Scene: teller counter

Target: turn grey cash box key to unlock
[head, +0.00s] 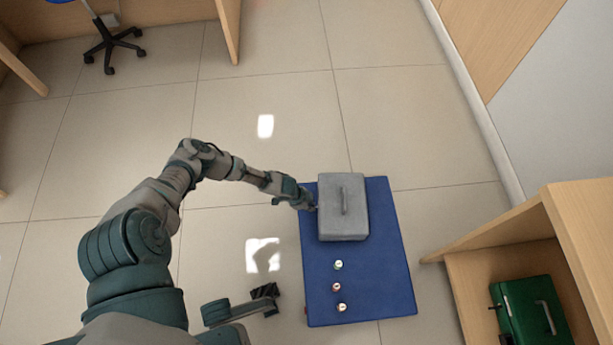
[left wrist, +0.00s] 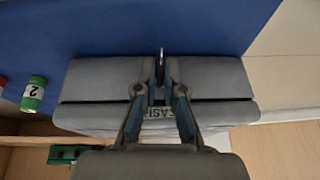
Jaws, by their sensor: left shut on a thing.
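The grey cash box (head: 354,228) lies shut on a blue mat (head: 388,285), with its handle on top. My left gripper (head: 309,204) is at the left side of the box, low beside it. In the left wrist view the grey box (left wrist: 215,75) fills the middle, with a dark seam across it and the letters CASH partly covered by the fingers. The left fingers (left wrist: 160,80) are shut on a thin dark key (left wrist: 161,54) at this face. How far the key is turned cannot be told.
Several small cylinders stand on the mat below the box, among them a green one (head: 338,265) and a red one (head: 336,287). A wooden counter (head: 500,235) with a green box (head: 530,312) is at lower right.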

